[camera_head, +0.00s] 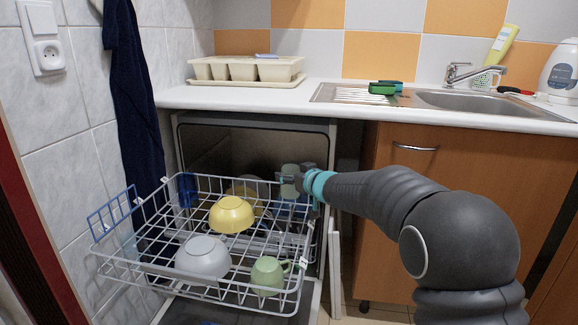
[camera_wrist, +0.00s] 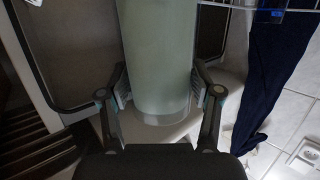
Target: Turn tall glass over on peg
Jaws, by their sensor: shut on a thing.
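The tall glass (camera_wrist: 158,60) is pale green and frosted, and stands between both fingers of my gripper (camera_wrist: 160,85) in the wrist view. Its thick, clearer end shows low in that view; its other end runs out of the picture at the top. In the head view, my gripper (camera_head: 296,181) is at the back right of the dishwasher rack, with the pale green glass (camera_head: 289,171) at its tip. The white wire rack (camera_head: 160,232) is pulled out. I cannot tell which peg the glass is over, or whether it touches one.
A yellow bowl (camera_head: 231,214), a grey bowl (camera_head: 203,257) and a green mug (camera_head: 268,274) are in the rack. The countertop (camera_head: 240,97) is above the dishwasher. A dark towel (camera_head: 135,110) hangs at the left. The orange cabinet (camera_head: 400,220) is at the right.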

